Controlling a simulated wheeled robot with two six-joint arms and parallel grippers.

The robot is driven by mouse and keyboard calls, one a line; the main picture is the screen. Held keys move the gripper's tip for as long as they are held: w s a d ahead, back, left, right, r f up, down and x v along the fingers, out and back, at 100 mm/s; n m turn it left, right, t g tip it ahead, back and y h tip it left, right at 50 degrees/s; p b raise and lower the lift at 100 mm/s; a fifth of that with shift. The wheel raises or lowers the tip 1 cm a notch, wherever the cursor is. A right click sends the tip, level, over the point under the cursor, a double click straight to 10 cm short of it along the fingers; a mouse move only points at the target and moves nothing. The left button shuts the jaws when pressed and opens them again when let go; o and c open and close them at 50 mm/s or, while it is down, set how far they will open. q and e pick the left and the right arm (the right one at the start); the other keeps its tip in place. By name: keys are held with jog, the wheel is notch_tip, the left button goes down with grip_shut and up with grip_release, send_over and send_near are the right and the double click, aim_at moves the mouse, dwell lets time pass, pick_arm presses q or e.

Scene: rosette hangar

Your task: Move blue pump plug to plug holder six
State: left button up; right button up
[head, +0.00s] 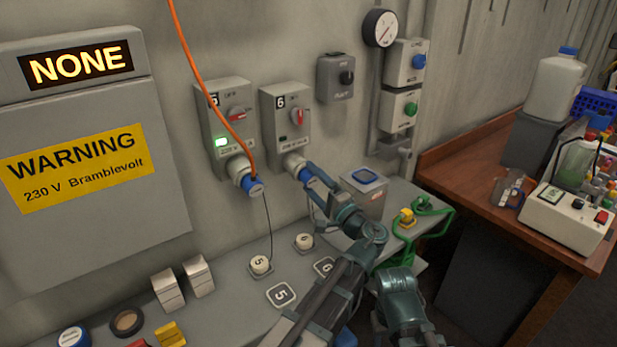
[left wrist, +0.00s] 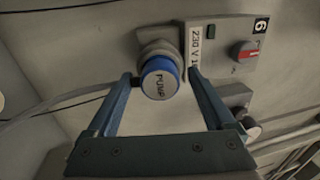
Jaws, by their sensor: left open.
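The blue pump plug (left wrist: 160,79), with PUMP on its round end, sits in the grey socket on box six (head: 285,120). My left gripper (head: 308,172) is open at this plug. In the left wrist view my left gripper (left wrist: 160,76) has one finger on each side of the plug, not closed on it. In the head view the fingers partly hide the plug. On the bench below are number plates 5 (head: 281,294) and 6 (head: 324,266), with a round white piece marked 6 (head: 303,242) behind. Which part is plug holder six, I cannot tell.
Box five (head: 222,125) shows a green light and holds another blue plug (head: 255,188) with an orange cable (head: 187,40). Box six's lamp is dark. Small blocks lie at the bench's left.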

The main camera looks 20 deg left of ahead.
dwell(0.3)
pick_arm(q)
grip_shut()
dwell(0.3)
